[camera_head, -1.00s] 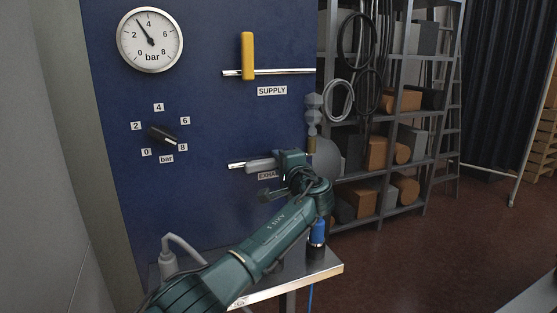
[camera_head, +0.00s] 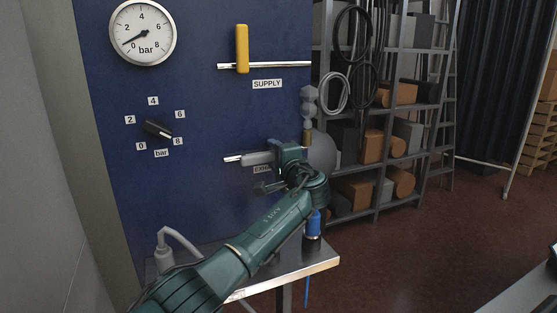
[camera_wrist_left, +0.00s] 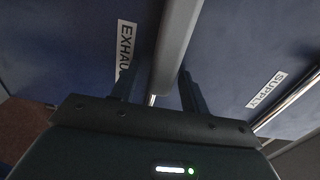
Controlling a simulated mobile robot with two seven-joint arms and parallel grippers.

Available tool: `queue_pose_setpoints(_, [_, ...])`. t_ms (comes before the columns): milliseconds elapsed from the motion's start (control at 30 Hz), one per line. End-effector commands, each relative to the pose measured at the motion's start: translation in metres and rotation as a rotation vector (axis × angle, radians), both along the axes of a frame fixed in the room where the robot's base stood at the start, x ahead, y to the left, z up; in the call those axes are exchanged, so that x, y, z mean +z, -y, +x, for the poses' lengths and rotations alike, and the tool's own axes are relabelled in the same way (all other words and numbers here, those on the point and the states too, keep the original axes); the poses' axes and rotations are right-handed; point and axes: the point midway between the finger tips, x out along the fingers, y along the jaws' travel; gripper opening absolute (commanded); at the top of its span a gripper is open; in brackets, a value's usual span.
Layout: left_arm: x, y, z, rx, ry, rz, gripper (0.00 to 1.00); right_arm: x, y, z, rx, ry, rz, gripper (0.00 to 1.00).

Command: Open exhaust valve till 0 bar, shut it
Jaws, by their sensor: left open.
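My left gripper (camera_head: 270,168) is open at the right part of this handle. In the left wrist view the grey handle (camera_wrist_left: 176,45) runs between the two spread fingers (camera_wrist_left: 158,92), and I cannot tell whether either finger touches it. My right gripper is not in view.
The yellow supply handle (camera_head: 242,48) stands upright across its pipe (camera_head: 285,65). A black selector knob (camera_head: 157,129) sits at the left. A metal table (camera_head: 318,262) with a blue-topped item (camera_head: 312,224) is below my arm. A loaded shelf (camera_head: 385,110) stands at the right.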

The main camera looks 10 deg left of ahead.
Motion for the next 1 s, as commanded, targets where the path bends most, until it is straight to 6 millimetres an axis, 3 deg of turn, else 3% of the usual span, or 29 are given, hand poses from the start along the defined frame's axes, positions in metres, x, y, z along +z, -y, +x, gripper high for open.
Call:
queue_pose_setpoints(267, [-0.002, 0.016, -0.023, -0.003, 0.000, -0.002, 0.45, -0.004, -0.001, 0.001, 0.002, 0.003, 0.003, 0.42])
queue_pose_setpoints(700, [-0.002, 0.066, -0.096, -0.003, 0.000, -0.003, 0.45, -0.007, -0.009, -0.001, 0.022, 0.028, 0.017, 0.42])
queue_pose_setpoints(1000, [-0.001, 0.074, -0.109, 0.000, -0.001, 0.000, 0.45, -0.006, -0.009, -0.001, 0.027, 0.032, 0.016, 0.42])
